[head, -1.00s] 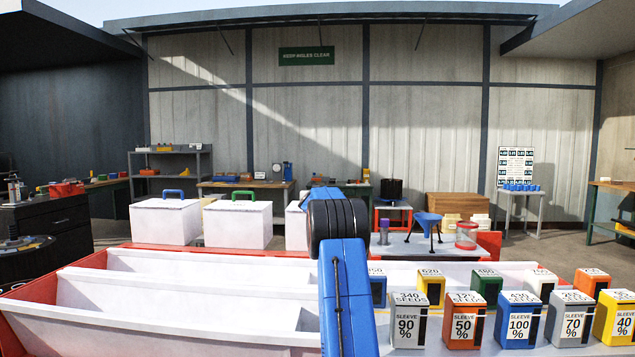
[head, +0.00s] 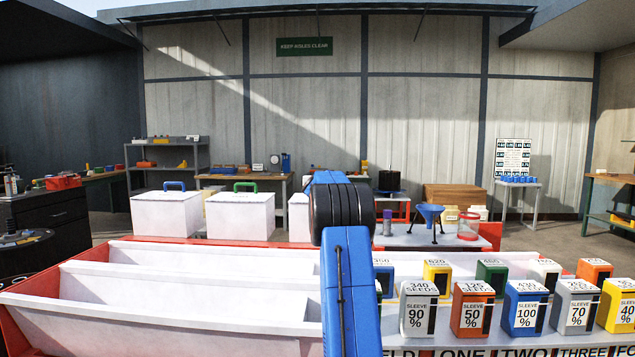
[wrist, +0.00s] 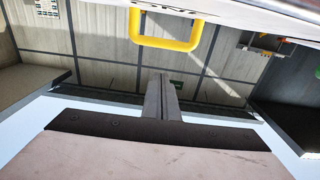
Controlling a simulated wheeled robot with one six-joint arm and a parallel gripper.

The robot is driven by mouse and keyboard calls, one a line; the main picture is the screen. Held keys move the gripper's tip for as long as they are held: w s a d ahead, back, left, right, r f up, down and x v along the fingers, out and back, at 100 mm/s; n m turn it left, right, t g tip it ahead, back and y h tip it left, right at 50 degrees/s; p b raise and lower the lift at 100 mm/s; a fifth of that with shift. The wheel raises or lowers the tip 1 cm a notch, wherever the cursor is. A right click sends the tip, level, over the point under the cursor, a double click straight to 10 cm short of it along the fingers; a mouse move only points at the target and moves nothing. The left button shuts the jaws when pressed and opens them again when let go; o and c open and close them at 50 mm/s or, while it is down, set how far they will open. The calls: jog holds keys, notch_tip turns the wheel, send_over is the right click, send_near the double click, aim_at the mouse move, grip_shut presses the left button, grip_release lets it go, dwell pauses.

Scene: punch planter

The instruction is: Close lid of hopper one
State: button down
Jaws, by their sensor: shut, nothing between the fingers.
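White hoppers stand in a row behind the bench in the head view, one with a blue handle (head: 174,185) and one with a green handle (head: 245,186). A third white hopper (head: 299,217) is mostly hidden behind my arm. In the wrist view a yellow handle (wrist: 165,43) sits on a white panel (wrist: 235,14) at the top edge, with dark lettering cut off beside it. Which hopper is number one, and how its lid stands, I cannot tell. My gripper (wrist: 163,82) is shut and empty, pointing toward the yellow handle with a gap between. My arm hides it in the head view.
A red-edged bench with long white troughs (head: 180,310) fills the front left. Several labelled sleeve boxes (head: 525,308) stand at the right. A blue funnel (head: 429,214) and a clear red-rimmed container (head: 469,226) stand behind them.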

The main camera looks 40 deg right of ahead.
jog(key=r+v, duration=0.2)
jog(key=v, duration=0.7)
jog(key=shift+s+a, duration=0.25)
jog(key=shift+a, duration=0.05)
jog(key=shift+r, duration=0.1)
